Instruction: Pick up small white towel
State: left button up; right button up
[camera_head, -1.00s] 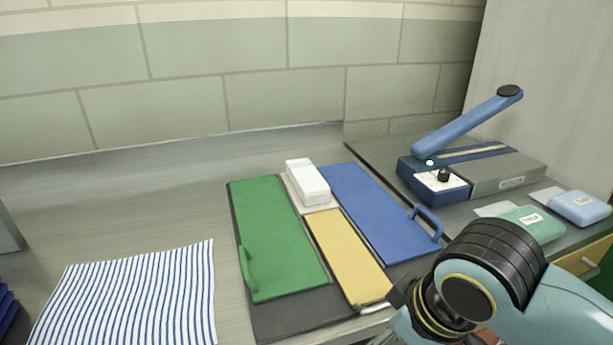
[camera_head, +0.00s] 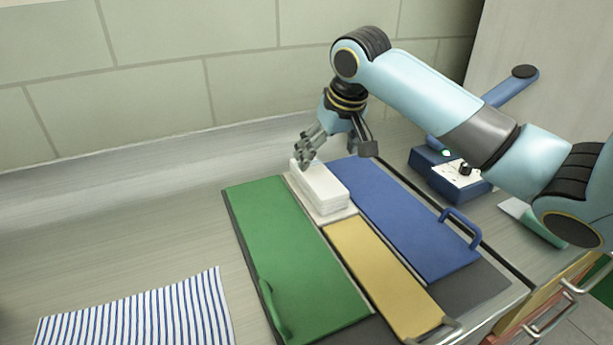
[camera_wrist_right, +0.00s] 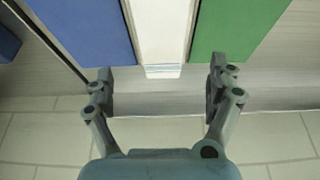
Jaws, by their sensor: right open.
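The small white towel (camera_head: 320,187) is a folded white block lying on a pale pad between the green and blue panels. In the right wrist view its white end (camera_wrist_right: 163,50) shows at the top middle, ahead of the gap between my fingers. My right gripper (camera_head: 335,150) is over the far end of the towel in the head view. In the right wrist view the right gripper (camera_wrist_right: 161,92) is open, with one finger to each side and nothing between them. My left gripper is not in view.
A green panel (camera_head: 285,250), a yellow panel (camera_head: 380,275) and a blue panel (camera_head: 400,220) with handles surround the towel. A striped cloth (camera_head: 140,315) lies at front left. A blue sealer (camera_head: 435,165) stands behind my right arm.

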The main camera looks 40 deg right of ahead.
aim_at(317, 175)
jog(key=x, duration=0.3)
jog(key=shift+s+f, duration=0.15)
jog(key=shift+f, duration=0.2)
jog(key=shift+w+f, duration=0.25)
jog(key=shift+f, duration=0.05)
jog(key=x, duration=0.5)
jog(key=shift+w, duration=0.35)
jog(key=shift+r, duration=0.1)
jog(key=shift+c, duration=0.6)
jog(key=c, duration=0.4)
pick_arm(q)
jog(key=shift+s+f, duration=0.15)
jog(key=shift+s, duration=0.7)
pick_arm(e)
jog(key=c, duration=0.8)
